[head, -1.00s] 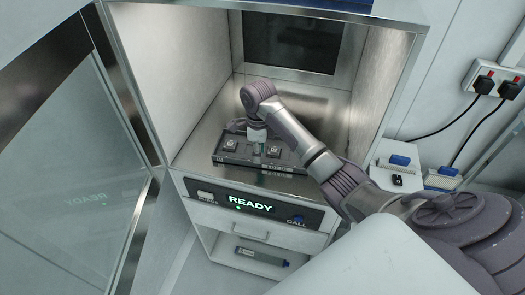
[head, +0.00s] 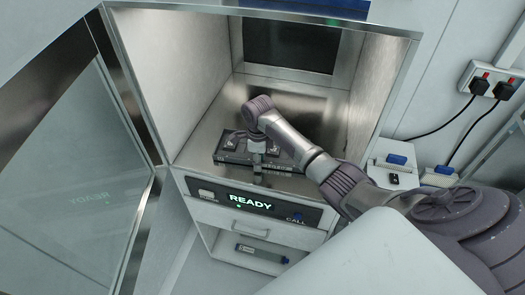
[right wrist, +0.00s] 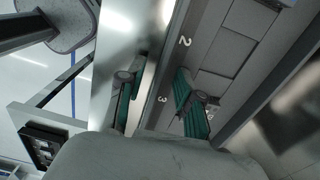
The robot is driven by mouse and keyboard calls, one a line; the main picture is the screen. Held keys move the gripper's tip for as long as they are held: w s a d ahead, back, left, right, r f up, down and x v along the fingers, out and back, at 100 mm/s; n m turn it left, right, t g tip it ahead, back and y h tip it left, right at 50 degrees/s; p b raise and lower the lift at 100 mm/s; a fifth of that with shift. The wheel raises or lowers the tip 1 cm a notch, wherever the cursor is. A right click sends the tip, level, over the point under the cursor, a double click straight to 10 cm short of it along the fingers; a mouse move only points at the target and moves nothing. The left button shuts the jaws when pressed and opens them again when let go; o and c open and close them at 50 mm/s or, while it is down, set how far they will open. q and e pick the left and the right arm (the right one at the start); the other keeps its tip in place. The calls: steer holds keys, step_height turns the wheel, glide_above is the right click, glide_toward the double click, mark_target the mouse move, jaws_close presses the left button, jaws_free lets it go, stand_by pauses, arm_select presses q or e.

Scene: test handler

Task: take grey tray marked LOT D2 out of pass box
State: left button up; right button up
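The grey tray (head: 229,160) lies on the metal floor of the pass box (head: 203,140), near its front edge. Dark square pieces sit in it. Lettering on its front side is too small to read. My right gripper (head: 258,179) is over the tray's front edge, pointing down. In the right wrist view my right gripper (right wrist: 158,100) is open, its green-padded fingers apart. Contact cannot be told. My left gripper is not in view.
The glass door (head: 75,190) stands open at the left. A panel reading READY (head: 250,202) is below the opening, over a shelf with a grey-blue object (head: 262,254). Blue-topped items (head: 397,159) and sockets (head: 490,82) are at the right.

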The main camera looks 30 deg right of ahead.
jaws_close()
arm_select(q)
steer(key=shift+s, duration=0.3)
